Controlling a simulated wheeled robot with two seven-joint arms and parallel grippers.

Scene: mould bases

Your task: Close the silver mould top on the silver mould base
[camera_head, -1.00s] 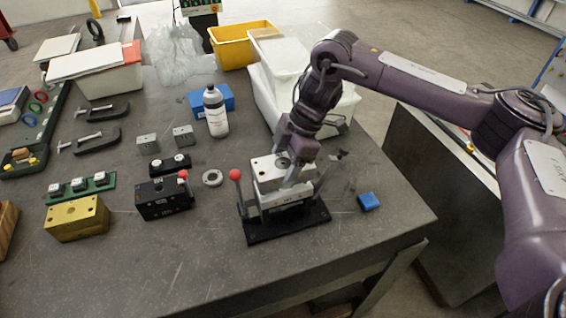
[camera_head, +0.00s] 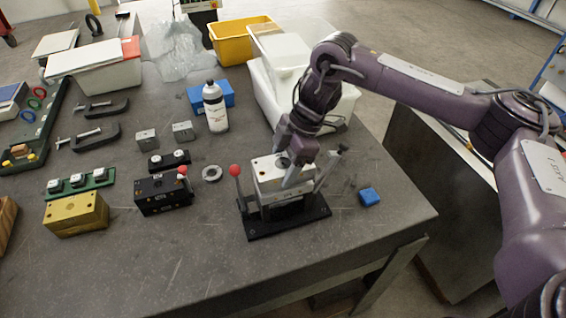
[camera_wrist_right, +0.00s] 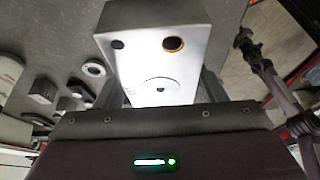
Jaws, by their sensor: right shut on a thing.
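The silver mould top (camera_head: 270,180), a pale block with holes in its upper face, is in my right gripper (camera_head: 291,178) at the black stand. My right gripper comes down from above and is shut on it. In the right wrist view the mould top (camera_wrist_right: 155,60) fills the upper middle, with a dark hole and a brass-ringed hole. The silver mould base is mostly hidden below it, over the black base plate (camera_head: 262,227). I cannot tell whether top and base touch. My left gripper is not in view.
A red-knobbed lever (camera_head: 236,185) stands left of the mould and a dark-knobbed lever (camera_head: 330,165) right of it. Black (camera_head: 163,195) and brass (camera_head: 76,214) moulds stand left. The front of the table is clear.

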